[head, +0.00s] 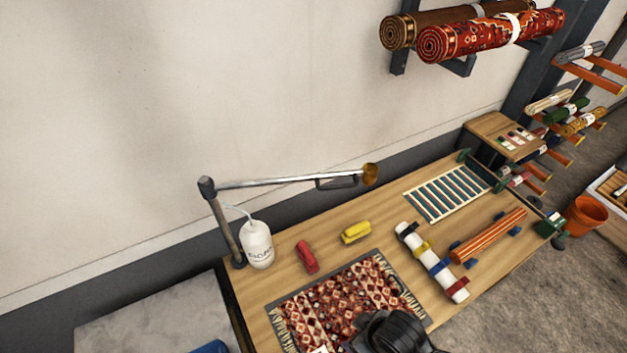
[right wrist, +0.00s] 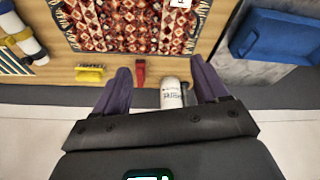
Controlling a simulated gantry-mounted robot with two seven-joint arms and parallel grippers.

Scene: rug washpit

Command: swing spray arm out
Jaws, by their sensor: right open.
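The spray arm (head: 290,182) is a thin metal bar on an upright post (head: 225,228) at the bench's back left corner. In the head view it reaches right along the wall, with a dark loop handle (head: 338,183) below and a brass head (head: 370,174) at its end. My right gripper (right wrist: 163,72) is open, its purple fingers apart with nothing held. The white bottle (right wrist: 172,94) shows between its fingers; whether they touch it is unclear. A black part of my arm covers the rug's front right in the head view. My left gripper is not in view.
On the wooden bench lie a patterned rug (head: 330,300), a red item (head: 307,257), a yellow brush (head: 356,232), a white strapped roll (head: 432,262), orange rods (head: 488,236) and a slatted rack (head: 450,193). The bottle (head: 257,245) stands by the post. Rolled rugs (head: 490,36) hang above.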

